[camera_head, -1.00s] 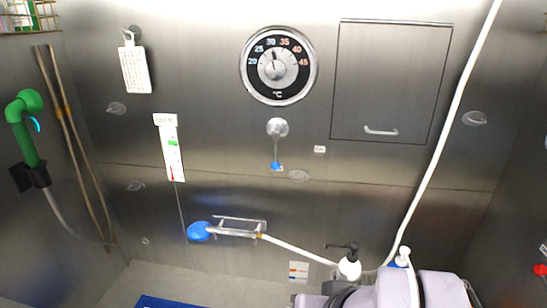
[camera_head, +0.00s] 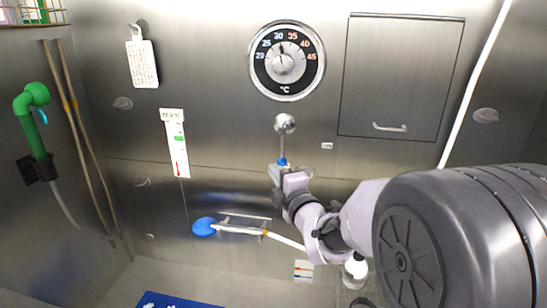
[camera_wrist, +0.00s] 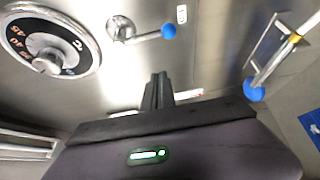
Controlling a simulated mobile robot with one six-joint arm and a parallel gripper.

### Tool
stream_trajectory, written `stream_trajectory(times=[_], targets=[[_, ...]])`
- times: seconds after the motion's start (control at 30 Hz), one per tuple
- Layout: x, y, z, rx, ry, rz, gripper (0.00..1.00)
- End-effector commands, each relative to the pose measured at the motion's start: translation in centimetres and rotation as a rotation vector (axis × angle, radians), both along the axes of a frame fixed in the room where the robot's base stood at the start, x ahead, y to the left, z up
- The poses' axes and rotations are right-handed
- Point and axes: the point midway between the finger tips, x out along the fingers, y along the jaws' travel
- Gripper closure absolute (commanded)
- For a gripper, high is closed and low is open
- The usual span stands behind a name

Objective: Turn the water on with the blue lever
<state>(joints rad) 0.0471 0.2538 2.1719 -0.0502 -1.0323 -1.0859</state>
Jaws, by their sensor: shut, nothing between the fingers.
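The lever is a chrome rod hanging straight down from a round chrome boss (camera_head: 284,123) on the steel wall, with a blue tip (camera_head: 282,162). In the wrist view the lever (camera_wrist: 147,36) points right, and its blue tip (camera_wrist: 169,31) is in clear sight. My gripper (camera_head: 275,171) is at the blue tip's lower edge in the head view. In the wrist view its closed fingers (camera_wrist: 157,80) sit below the blue tip with a gap in the picture. The fingers are together and hold nothing. I cannot tell the exact depth between fingers and wall.
A round temperature dial (camera_head: 286,61) is above the lever, with a closed panel (camera_head: 402,75) to its right. A white hose (camera_head: 478,75) runs at right. A green nozzle (camera_head: 34,120) hangs at left.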

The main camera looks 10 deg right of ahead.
Motion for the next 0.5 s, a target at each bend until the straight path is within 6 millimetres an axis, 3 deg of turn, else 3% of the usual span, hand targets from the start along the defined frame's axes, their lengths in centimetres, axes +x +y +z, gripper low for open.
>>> stream_trajectory(times=[0.23,0.5], targets=[[1.0,0.2,0.0,0.002,0.0,0.0,1.0],[6.6,1.4,-0.1,0.002,0.0,0.0,1.0]])
